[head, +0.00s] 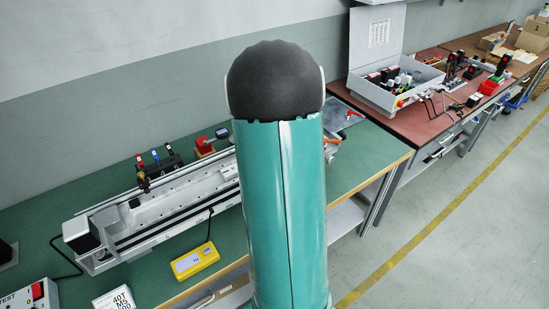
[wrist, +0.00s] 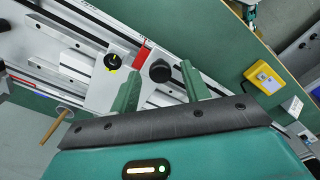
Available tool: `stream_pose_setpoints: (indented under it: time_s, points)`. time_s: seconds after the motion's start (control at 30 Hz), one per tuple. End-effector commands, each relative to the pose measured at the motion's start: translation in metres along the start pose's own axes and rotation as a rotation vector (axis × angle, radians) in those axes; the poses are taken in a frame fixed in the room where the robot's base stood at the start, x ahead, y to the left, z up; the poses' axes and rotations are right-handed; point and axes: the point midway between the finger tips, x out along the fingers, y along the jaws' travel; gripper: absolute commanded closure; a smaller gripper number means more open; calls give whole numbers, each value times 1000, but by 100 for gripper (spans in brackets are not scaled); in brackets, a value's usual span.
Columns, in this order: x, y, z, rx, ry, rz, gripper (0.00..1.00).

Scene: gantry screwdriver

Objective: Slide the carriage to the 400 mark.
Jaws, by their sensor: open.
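The long silver rail (head: 160,222) runs across the green bench in the head view, and its right part is hidden behind my arm. In the wrist view, a pale carriage plate (wrist: 106,92) sits across the rail, with a black knob with a yellow mark (wrist: 113,62) on it. A red mark (wrist: 142,56) shows beside the plate. My gripper (wrist: 160,82) is open, its two green fingers over the rail. A black round knob (wrist: 160,71) appears between the fingertips; I cannot tell whether they touch it. No scale numbers are readable.
A yellow handheld box (head: 195,261) lies in front of the rail. A white box (head: 116,300) stands near the front edge. A wooden-handled tool (wrist: 55,128) shows at left in the wrist view. A red-topped bench (head: 425,120) with an open grey case (head: 375,92) stands at right.

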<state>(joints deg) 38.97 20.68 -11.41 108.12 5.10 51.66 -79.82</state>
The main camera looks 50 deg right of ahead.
Motion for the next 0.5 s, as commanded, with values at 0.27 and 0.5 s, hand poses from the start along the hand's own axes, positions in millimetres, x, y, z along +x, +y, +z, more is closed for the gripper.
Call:
stream_pose_setpoints:
  time_s: [0.27, 0.5]
  points:
    - [-46, 1, 0, 0, 2, 5, 53]
    - [-99, 1, 0, 0, 1, 4, 53]
